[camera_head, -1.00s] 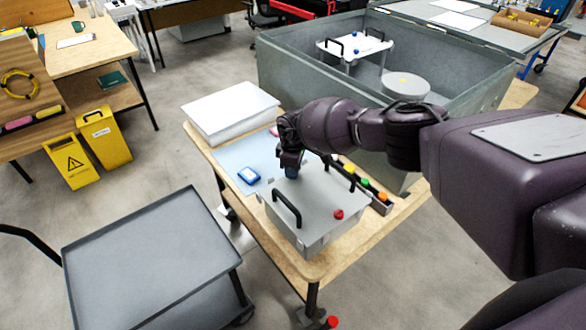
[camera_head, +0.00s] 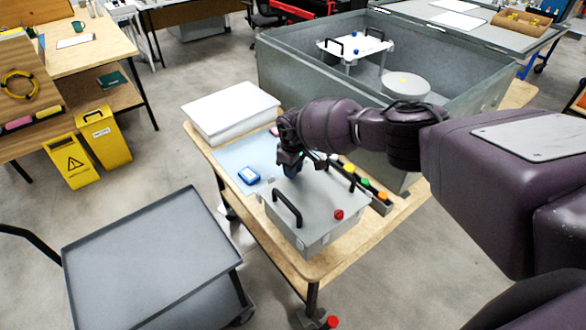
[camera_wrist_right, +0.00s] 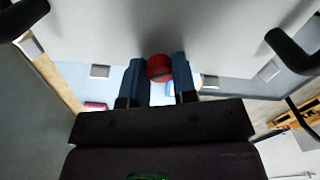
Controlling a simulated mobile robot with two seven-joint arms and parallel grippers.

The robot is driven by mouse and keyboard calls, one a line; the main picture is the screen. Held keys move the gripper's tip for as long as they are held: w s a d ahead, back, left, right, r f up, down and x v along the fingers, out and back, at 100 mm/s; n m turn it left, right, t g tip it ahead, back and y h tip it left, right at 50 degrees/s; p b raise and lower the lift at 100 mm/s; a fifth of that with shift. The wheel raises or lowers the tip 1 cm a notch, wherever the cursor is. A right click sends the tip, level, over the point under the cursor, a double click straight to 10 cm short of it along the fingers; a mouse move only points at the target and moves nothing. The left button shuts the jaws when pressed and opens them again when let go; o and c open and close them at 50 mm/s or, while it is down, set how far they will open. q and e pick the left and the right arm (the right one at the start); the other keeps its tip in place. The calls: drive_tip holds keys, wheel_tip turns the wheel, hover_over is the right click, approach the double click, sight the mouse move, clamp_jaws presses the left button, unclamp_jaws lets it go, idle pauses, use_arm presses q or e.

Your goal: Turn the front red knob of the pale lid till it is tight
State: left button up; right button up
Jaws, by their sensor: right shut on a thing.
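The pale grey lid (camera_head: 316,197) with two black handles tops a box on the wooden table. One red knob (camera_head: 338,214) stands free near the lid's near right edge. My right gripper (camera_head: 291,170) points down at the far left edge of the lid. In the right wrist view, its two blue fingers (camera_wrist_right: 159,78) are shut on another red knob (camera_wrist_right: 159,67) at the lid's edge. The arm hides that knob in the head view. I cannot tell how tight it is. My left gripper is not in view.
A blue-and-white device (camera_head: 248,175) lies on the pale blue mat left of the lid. A strip with coloured knobs (camera_head: 364,182) lies right of it. A large grey bin (camera_head: 300,82) stands behind. An empty grey cart (camera_head: 150,262) is at front left.

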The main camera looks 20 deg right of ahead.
drive_tip(key=shift+w+d+r, duration=0.1)
drive_tip(key=shift+w+r, duration=0.1)
drive_tip(key=shift+r, duration=0.05)
drive_tip(key=o, duration=0.8)
drive_tip(key=shift+o, duration=0.7)
drive_tip(key=shift+s+f, duration=0.15)
